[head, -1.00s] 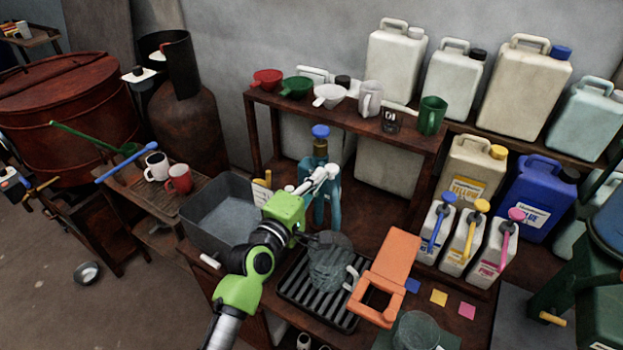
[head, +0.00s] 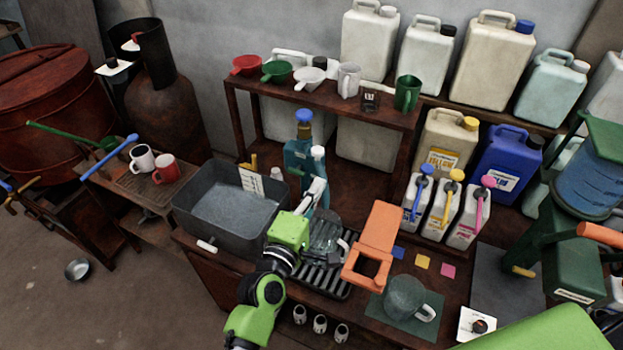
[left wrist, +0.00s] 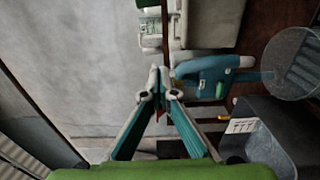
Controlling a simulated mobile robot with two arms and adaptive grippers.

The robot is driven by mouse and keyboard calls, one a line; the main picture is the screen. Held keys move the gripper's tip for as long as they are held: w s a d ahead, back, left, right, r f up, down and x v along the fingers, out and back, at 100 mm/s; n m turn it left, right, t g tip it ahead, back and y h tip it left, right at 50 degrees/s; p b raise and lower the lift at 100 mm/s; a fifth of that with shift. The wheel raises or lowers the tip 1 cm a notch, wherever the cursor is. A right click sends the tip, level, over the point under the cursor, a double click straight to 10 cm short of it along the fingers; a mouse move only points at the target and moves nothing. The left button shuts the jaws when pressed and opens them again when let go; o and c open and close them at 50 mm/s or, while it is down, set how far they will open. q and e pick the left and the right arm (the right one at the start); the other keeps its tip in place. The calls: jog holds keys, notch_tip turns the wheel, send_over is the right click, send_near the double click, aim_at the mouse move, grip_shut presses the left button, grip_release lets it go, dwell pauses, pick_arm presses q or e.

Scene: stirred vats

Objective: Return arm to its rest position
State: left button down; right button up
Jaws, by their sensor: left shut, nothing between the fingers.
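My left arm comes up from the bottom in the head view, with a green wrist. My left gripper (head: 317,155) points up and away, shut and empty, close in the picture to a teal dispenser with a blue knob (head: 299,160). In the left wrist view the fingers of the gripper (left wrist: 158,72) meet at their tips with nothing between them. The teal dispenser (left wrist: 205,72) is to their right, apart from them as far as I can tell. A glass jug (head: 325,232) stands on the black ribbed rack (head: 325,285), partly hidden by my wrist. My right gripper is not in view.
A grey basin (head: 185,215) is left of the arm. An orange stand (head: 378,232) and a glass mug (head: 403,295) are to the right. A wooden shelf (head: 385,118) with cups is behind. Three small jugs with pumps, including a yellow one (head: 442,210), stand further right.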

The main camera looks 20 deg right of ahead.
pick_arm(q)
jog(key=shift+w+d, duration=0.1)
jog(key=shift+d, duration=0.15)
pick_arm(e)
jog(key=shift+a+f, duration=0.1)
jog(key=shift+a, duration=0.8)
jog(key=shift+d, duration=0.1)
